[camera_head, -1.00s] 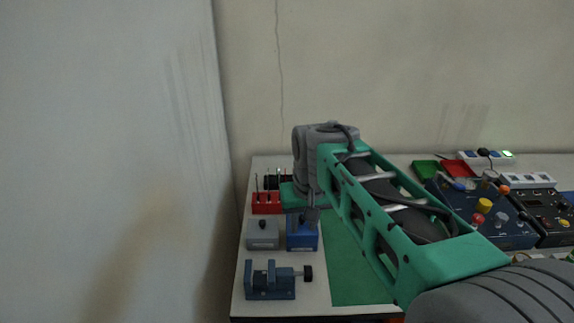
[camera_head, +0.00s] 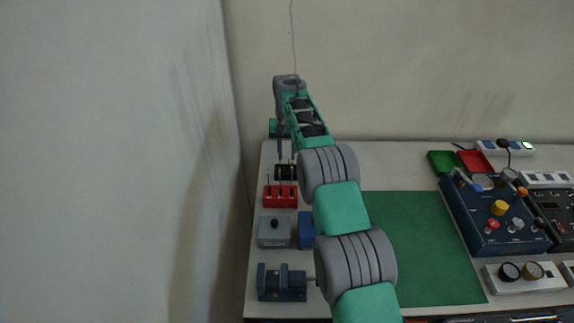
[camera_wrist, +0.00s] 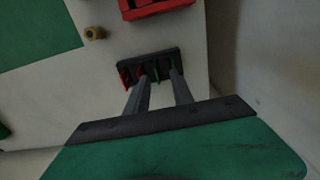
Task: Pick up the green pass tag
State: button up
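The green pass tag (camera_wrist: 157,73) stands in a black rack (camera_wrist: 148,63), with red tags (camera_wrist: 126,78) to its left, in the wrist view. My gripper (camera_wrist: 159,84) is open, with one finger on each side of the green tag as seen in the picture. The gap between the fingers looks empty, and I cannot tell how far the tips are above the tag. In the head view the rack (camera_head: 287,172) is at the back left of the table, and my gripper (camera_head: 286,155) hangs over it, pointing down. The tag itself is too small to make out there.
A red block with upright pins (camera_head: 280,197) stands just in front of the rack. A grey box (camera_head: 274,231) and a blue vise (camera_head: 281,283) are nearer. The wall (camera_head: 240,150) is close on the left. The green mat (camera_head: 430,250) is largely clear.

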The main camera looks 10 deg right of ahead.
jog(key=f, duration=0.1)
jog(key=f+p, duration=0.1)
jog(key=f, duration=0.2)
jog(key=shift+w+d+f+p, duration=0.1)
jog(key=shift+d+p, duration=0.25)
jog(key=shift+p, duration=0.05)
jog(key=shift+f, duration=0.2)
grip_shut()
